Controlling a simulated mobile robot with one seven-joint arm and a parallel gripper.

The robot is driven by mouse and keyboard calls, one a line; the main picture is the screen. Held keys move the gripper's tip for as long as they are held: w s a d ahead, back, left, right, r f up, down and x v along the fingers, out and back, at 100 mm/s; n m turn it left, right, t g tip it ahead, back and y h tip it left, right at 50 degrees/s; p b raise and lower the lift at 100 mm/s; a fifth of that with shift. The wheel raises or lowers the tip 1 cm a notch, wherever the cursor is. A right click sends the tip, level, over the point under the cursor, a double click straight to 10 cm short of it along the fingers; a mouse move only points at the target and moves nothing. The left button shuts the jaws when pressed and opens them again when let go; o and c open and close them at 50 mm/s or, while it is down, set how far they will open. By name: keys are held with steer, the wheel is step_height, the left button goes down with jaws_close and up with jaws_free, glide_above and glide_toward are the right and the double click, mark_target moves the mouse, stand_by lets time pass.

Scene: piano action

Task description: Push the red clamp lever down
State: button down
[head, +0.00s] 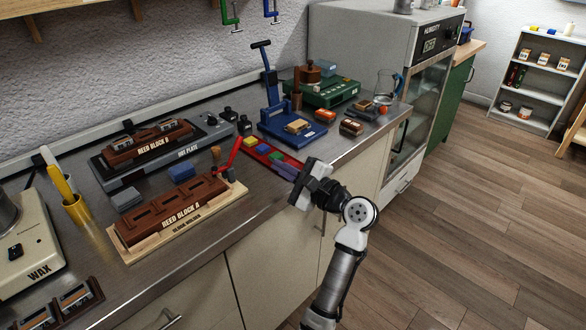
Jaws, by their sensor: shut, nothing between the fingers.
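The red clamp lever (231,153) stands tilted up at the right end of the pale wooden clamp board (190,236). Its upper end leans to the right. The brown reed block A (172,210) lies on that board. My gripper (301,182) is shut and empty at the counter's front edge, to the right of the lever and apart from it.
A red tray (292,170) of coloured pieces lies between the lever and my gripper. A blue press (275,112) stands behind it. Reed block B (148,145) sits on the hot plate (205,138) behind.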

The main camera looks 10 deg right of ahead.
mark_target(239, 145)
steer(key=x, duration=0.2)
steer(key=p+x, duration=0.1)
steer(key=x, duration=0.2)
steer(key=shift+w+a+r, duration=0.1)
steer(key=shift+a+r, duration=0.15)
steer(key=shift+a, duration=0.1)
steer(key=shift+w+a+r+p, duration=0.1)
steer(key=shift+a+r+p, duration=0.15)
steer(key=shift+a, duration=0.25)
steer(key=shift+a+r+p, duration=0.25)
steer(key=shift+a, duration=0.2)
steer(key=shift+a+r, duration=0.15)
steer(key=shift+a, duration=0.3)
steer(key=shift+a+r+n, duration=0.15)
steer(key=shift+r+n, duration=0.2)
steer(key=shift+n, duration=0.25)
steer(key=shift+s+a+r+p, duration=0.25)
steer(key=shift+r+p, duration=0.05)
steer(key=shift+p, duration=0.55)
steer(key=shift+f, duration=0.15)
